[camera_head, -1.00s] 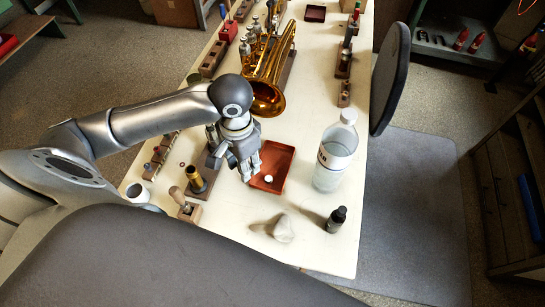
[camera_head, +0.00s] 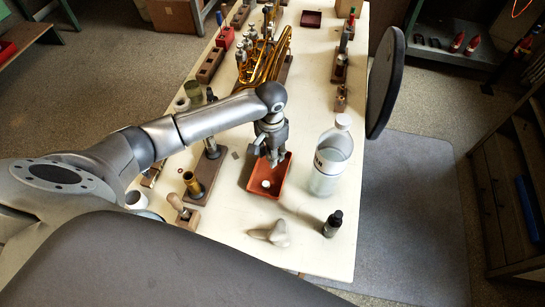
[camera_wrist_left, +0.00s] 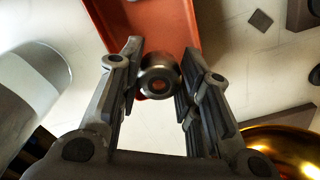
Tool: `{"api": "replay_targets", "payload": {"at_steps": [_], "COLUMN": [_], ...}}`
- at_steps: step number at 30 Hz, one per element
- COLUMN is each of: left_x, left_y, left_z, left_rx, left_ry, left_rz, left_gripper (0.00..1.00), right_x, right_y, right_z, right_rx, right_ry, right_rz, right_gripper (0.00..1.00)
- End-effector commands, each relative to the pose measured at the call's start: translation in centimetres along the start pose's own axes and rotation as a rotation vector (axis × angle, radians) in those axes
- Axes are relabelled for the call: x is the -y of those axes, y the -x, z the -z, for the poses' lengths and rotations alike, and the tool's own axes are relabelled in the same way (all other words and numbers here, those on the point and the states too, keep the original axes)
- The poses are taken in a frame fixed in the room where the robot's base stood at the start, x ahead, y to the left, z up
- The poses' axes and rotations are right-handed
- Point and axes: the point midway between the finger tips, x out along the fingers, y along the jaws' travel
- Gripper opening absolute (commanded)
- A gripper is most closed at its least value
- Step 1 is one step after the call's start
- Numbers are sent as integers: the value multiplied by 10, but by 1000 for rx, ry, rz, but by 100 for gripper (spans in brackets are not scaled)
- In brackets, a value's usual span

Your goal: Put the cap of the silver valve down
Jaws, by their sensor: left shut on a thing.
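My left gripper (camera_head: 272,158) is over the upper end of a red-orange tray (camera_head: 280,178). It is shut on a small round silver cap (camera_wrist_left: 159,78), which shows between the fingertips in the left wrist view. The tray (camera_wrist_left: 152,22) lies beyond the cap there; the gap between cap and tray is hard to tell. A small white round piece (camera_head: 265,184) lies in the tray. A slim silver upright part (camera_head: 211,147) stands on a wooden block left of the gripper; I cannot tell if it is the silver valve. My right gripper is not in view.
A clear bottle (camera_head: 331,160) stands right of the tray. A dark dropper bottle (camera_head: 333,223) and a crumpled pale cloth (camera_head: 278,233) are nearer me. A brass tube (camera_head: 191,184) stands on a block at left. The brass horn (camera_head: 264,60) is beyond the gripper.

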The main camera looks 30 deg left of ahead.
Motion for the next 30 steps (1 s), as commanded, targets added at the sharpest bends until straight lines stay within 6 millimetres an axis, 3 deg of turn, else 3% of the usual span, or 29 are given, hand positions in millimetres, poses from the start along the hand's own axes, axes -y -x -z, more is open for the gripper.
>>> {"api": "replay_targets", "payload": {"at_steps": [5, 12, 24, 25, 27, 30], "left_x": [2, 2, 2, 2, 2, 2], "left_y": [-9, -38, -44, -44, -43, -43], "left_z": [7, 7, 7, 7, 7, 7], "left_rx": [2, 1, 2, 1, 1, 1], "left_ry": [1, 0, 0, 0, 0, 0], "left_rz": [1, 2, 2, 2, 2, 2], "left_gripper": [4, 4, 4, 35, 41, 41], "right_x": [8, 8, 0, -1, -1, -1], "right_y": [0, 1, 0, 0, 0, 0], "right_z": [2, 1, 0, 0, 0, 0], "right_rx": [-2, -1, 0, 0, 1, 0], "right_ry": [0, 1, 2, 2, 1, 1], "right_rz": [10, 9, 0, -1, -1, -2], "right_gripper": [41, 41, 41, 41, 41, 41]}}
